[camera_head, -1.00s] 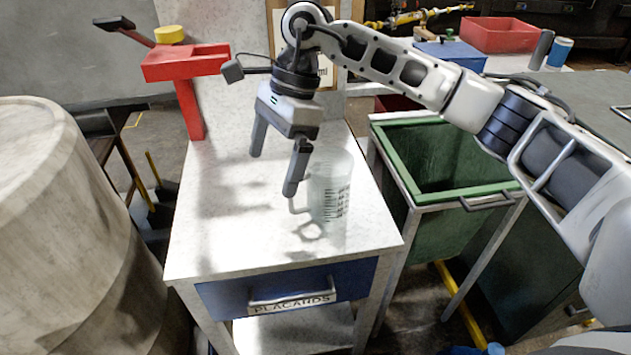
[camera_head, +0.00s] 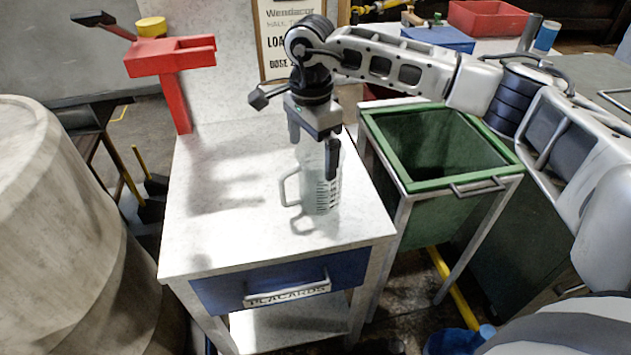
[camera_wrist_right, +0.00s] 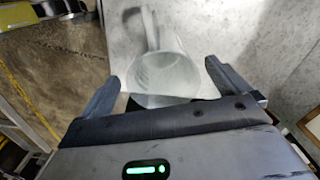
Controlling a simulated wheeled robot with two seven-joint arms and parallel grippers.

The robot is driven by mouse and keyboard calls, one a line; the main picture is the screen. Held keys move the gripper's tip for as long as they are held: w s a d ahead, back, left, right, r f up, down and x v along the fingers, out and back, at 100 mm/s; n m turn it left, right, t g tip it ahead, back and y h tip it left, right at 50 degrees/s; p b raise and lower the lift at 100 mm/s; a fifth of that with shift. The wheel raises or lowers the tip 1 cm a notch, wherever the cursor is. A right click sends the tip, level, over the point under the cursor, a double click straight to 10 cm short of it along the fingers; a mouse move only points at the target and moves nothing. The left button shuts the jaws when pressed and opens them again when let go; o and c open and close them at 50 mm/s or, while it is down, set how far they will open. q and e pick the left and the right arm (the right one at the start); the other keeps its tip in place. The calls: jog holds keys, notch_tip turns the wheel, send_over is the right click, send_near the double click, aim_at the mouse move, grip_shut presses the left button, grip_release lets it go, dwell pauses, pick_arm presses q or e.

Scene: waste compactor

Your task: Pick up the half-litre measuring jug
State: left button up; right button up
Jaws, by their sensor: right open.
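The measuring jug (camera_head: 322,195) is clear, with dark graduation marks and a handle on its left side. It stands upright on the white-topped table (camera_head: 225,235). My right gripper (camera_head: 315,160) is open above the jug, pointing down, with its fingers either side of the jug's upper part in the head view. In the right wrist view the jug (camera_wrist_right: 163,73) lies between the spread fingertips of my right gripper (camera_wrist_right: 160,80), and its handle points away from the gripper. I cannot tell whether either finger touches it. My left gripper is not in view.
A red stand (camera_head: 172,75) rises at the table's back left. A green-rimmed bin (camera_head: 410,165) stands right of the table, and a large pale drum (camera_head: 60,230) to the left. The table's front has a blue drawer (camera_head: 280,283) marked PLACARDS. The tabletop left of the jug is clear.

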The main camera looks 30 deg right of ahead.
aim_at(315, 166)
jog(key=f, duration=0.3)
jog(key=f+p, duration=0.1)
jog(key=f, duration=0.1)
jog(key=shift+d, duration=0.4)
jog(key=c, duration=0.9)
